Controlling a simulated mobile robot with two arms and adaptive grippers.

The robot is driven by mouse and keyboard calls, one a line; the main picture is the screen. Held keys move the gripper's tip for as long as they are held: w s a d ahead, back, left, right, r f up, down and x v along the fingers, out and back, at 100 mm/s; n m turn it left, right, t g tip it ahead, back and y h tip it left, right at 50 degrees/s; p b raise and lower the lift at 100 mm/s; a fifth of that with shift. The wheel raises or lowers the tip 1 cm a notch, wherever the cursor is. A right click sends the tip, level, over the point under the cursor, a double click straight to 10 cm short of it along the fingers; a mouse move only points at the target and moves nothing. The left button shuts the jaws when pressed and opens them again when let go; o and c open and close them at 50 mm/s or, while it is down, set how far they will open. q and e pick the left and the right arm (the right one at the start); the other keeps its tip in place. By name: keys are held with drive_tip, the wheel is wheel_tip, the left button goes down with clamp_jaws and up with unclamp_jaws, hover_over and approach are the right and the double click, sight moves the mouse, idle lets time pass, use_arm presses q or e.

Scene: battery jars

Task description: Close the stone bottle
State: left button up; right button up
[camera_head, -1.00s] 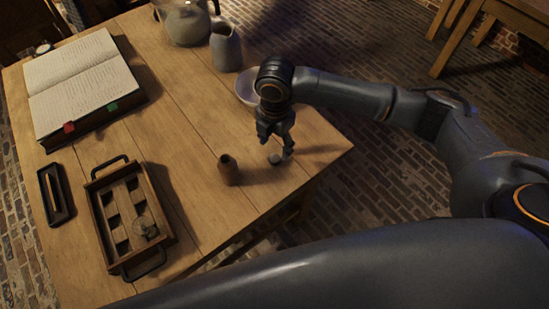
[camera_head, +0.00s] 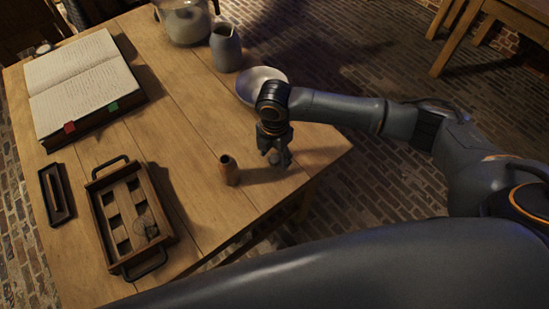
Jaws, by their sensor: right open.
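A small brown bottle (camera_head: 229,172) stands upright on the wooden table, and its top looks like a dark open mouth. My right gripper (camera_head: 276,158) points down just to the right of the bottle, apart from it, close to the table's right edge. Its fingers are open around a small greyish piece (camera_head: 274,158), which is partly hidden by them; I cannot tell whether they touch it. A grey stone-like jug (camera_head: 225,47) stands upright at the back of the table. My left gripper is not in view.
A wooden tray (camera_head: 104,228) with dark handles holds compartments and a small round wire-like item. A narrow dark tray (camera_head: 57,194), an open book (camera_head: 84,80), a pale bowl (camera_head: 262,76) and a glass pot (camera_head: 186,20) stand around. The middle of the table is clear.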

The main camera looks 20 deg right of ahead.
sight(274, 158)
drive_tip(key=c, duration=0.8)
drive_tip(key=shift+r, duration=0.55)
wheel_tip(274, 158, up, 2)
drive_tip(key=shift+a+r, duration=0.1)
drive_tip(key=shift+r, duration=0.05)
drive_tip(key=s+a+r, duration=0.2)
drive_tip(key=a+r, duration=0.1)
drive_tip(key=a, duration=0.1)
drive_tip(key=s+a+r, duration=0.5)
drive_tip(key=a+r, duration=0.1)
drive_tip(key=a, duration=0.1)
drive_tip(key=shift+s+a+r+b, duration=0.3)
drive_tip(key=shift+r+b, duration=0.05)
drive_tip(key=shift+b, duration=0.05)
